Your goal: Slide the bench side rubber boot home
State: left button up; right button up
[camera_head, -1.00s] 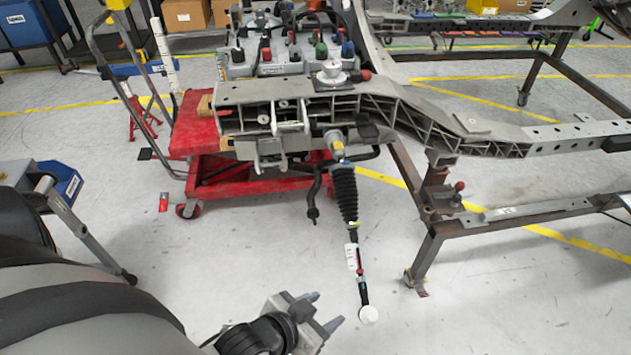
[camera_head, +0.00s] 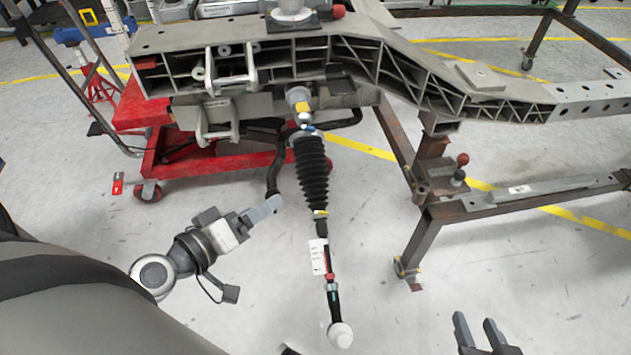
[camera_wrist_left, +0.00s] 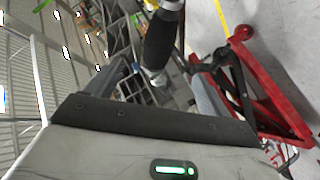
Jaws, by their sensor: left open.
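The black ribbed rubber boot (camera_head: 311,175) hangs slantwise on the tie rod under the chassis rail, below a grey housing end (camera_head: 299,100). A yellow band shows at its lower end and a blue bit near its top. My left gripper (camera_head: 268,209) is open, just left of the boot's lower part; I cannot tell whether it touches. In the left wrist view a black cylinder, apparently the boot (camera_wrist_left: 160,38), stands beyond the gripper body. My right gripper (camera_head: 475,320) is open and empty at the bottom right, its two fingers apart.
The tie rod (camera_head: 327,265) with a white tag ends in a white ball (camera_head: 340,335). The chassis rail (camera_head: 400,68) spans above. A red lift cart (camera_head: 165,165) stands behind left, a brown frame leg (camera_head: 415,245) right. The floor between the rod and that leg is clear.

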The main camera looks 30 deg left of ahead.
aim_at(302, 181)
pick_arm(q)
jog(key=p+x, duration=0.3)
jog(key=x, duration=1.3)
jog(key=shift+r+p, duration=0.1)
jog(key=shift+p, duration=0.3)
jog(key=shift+a, duration=0.1)
pick_arm(e)
jog(key=shift+r, duration=0.65)
pick_arm(q)
jog(key=c, duration=1.4)
jog(key=shift+o, duration=0.2)
jog(key=w+a+r, duration=0.1)
jog(key=w, duration=0.1)
jog(key=w+a+r, duration=0.1)
jog(key=a, duration=0.1)
jog(key=w+a+r, duration=0.1)
jog(key=w, duration=0.1)
jog(key=shift+w+a+r+p, duration=0.15)
jog(key=shift+w+r+p, duration=0.05)
jog(key=shift+w+p, duration=0.1)
pick_arm(e)
jog(key=shift+d+r, duration=0.1)
jog(key=shift+r, duration=0.15)
pick_arm(q)
jog(key=o, duration=1.4)
jog(key=shift+c, duration=0.2)
